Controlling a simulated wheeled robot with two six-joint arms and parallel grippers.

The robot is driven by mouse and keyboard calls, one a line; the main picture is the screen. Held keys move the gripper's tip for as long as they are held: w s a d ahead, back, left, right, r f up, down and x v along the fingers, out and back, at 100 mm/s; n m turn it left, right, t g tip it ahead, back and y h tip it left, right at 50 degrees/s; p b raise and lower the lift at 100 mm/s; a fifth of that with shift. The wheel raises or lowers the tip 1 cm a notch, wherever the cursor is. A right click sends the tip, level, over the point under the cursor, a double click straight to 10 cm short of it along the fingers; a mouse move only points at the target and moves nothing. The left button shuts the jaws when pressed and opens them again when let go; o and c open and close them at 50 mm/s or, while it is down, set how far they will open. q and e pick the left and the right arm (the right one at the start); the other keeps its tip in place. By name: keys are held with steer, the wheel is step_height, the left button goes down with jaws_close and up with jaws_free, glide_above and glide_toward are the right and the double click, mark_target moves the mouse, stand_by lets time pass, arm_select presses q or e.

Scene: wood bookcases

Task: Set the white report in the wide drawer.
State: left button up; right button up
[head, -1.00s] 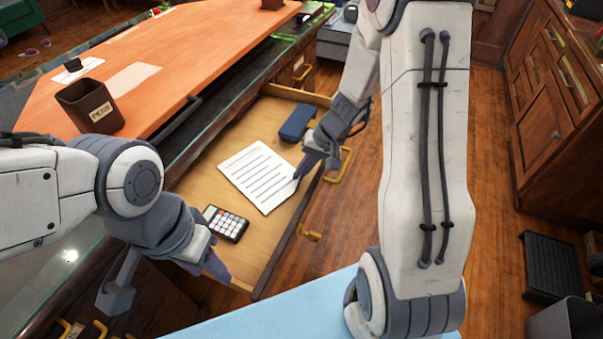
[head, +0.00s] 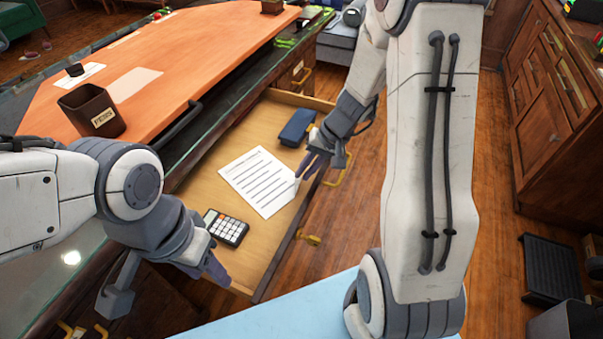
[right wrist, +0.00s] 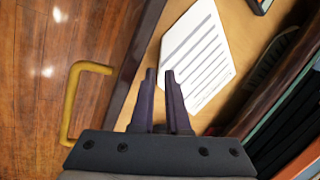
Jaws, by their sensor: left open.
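The white report (head: 258,183), a sheet with dark lines of print, lies flat in the open wide drawer (head: 200,188). It also shows in the right wrist view (right wrist: 200,52). My right gripper (head: 303,172) is over the drawer's front side, by the report's right corner. Its fingers (right wrist: 160,78) stand slightly apart with nothing visible between them; one finger overlaps the report's edge in the right wrist view, and I cannot tell if it touches. My left gripper (head: 213,272) is open and empty at the drawer's near end; its fingertips are partly hidden by its own wrist.
In the drawer, a calculator (head: 226,227) lies near the report and a dark blue case (head: 297,127) lies at the far end. A pen cup (head: 92,110) stands on the orange desktop (head: 180,65). Yellow handles (right wrist: 84,100) stick out from the drawer front.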

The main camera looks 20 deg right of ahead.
steer(key=p+v, duration=0.2)
steer(key=v, duration=0.7)
steer(key=shift+d+r, duration=0.1)
steer(key=shift+r, duration=0.15)
steer(key=shift+s+a+r, duration=0.15)
steer(key=shift+a+r, duration=0.05)
steer(key=s+a+r+n+g+h, duration=0.1)
steer(key=s+a+r+n, duration=0.2)
steer(key=a, duration=0.4)
steer(key=s+a+r+n+g, duration=0.1)
steer(key=s+a+n, duration=0.1)
steer(key=s+a, duration=0.3)
steer(key=s+a+n+h, duration=0.1)
steer(key=s+a+n, duration=0.2)
steer(key=s, duration=0.3)
steer(key=s+a+r+n+h, duration=0.1)
steer(key=s+a+n, duration=0.2)
steer(key=s, duration=0.3)
steer(key=shift+s+a+r+n+h, duration=0.2)
steer(key=shift+s+a+n+h, duration=0.1)
steer(key=shift+a+n+h, duration=0.15)
steer(key=shift+d, duration=0.1)
